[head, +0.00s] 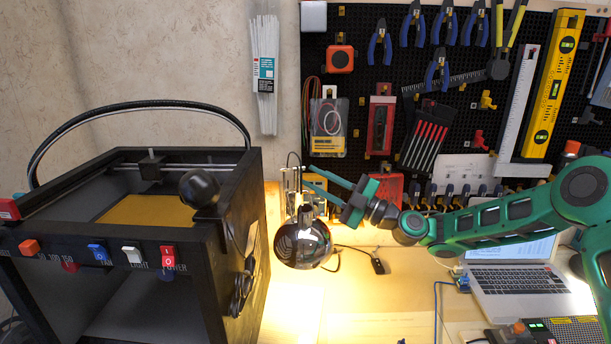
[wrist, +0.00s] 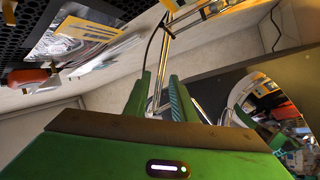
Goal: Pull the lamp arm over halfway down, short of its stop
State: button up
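The lamp has a shiny dark round head (head: 303,243) hanging above the lit bench in the head view. Its thin metal arm (head: 291,182) rises behind the head. In the wrist view the lamp arm's thin rods (wrist: 160,72) run up past my fingertips, and the mirror-like lamp head (wrist: 275,112) is at the right. My gripper (head: 313,180) is at the lamp arm, just above the head. Its two fingers (wrist: 160,95) stand apart, with the rods showing in or just beyond the gap. I cannot tell whether they touch.
A black box-shaped machine (head: 232,170) with switches stands close at the left. The pegboard (head: 455,130) with tools is behind. A laptop (head: 515,290) sits at the right under my arm. Bench space in front of the lamp (head: 360,315) is mostly clear.

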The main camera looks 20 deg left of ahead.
jog(key=shift+v, duration=2.65)
jog(key=shift+w, duration=0.1)
